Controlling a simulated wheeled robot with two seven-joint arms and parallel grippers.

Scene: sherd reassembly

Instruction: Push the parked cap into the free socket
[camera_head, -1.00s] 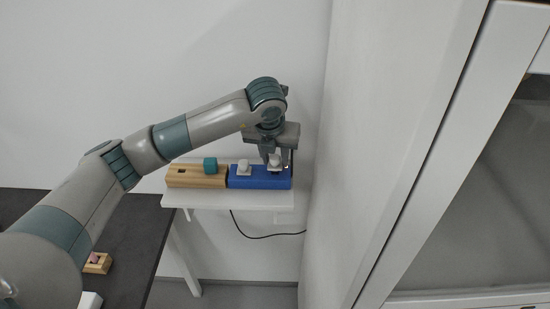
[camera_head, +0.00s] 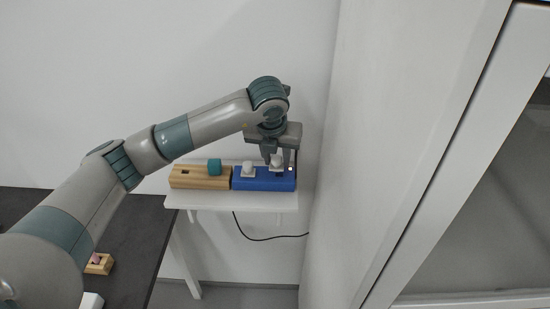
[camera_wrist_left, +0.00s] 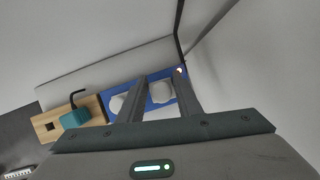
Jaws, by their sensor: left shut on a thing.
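A blue block (camera_head: 262,185) with pale pieces on top stands at the right end of a white shelf. My left gripper (camera_head: 278,160) points down over its right end and is shut on a white cap (camera_wrist_left: 161,94), with one finger on each side. The fingers partly hide this cap, so its seating is unclear. A second white cap (camera_head: 248,168) sits on the block's left part. A wooden block (camera_head: 200,184) adjoins on the left, with a teal cap (camera_head: 214,167) at its right end and a dark square hole (camera_head: 184,173) at its left. My right gripper is not in view.
The white shelf (camera_head: 230,202) is narrow, with a wall behind and another wall close on the right. A black cable (camera_head: 262,236) hangs below it. A dark table (camera_head: 135,240) at the left bears a small wooden piece (camera_head: 99,265).

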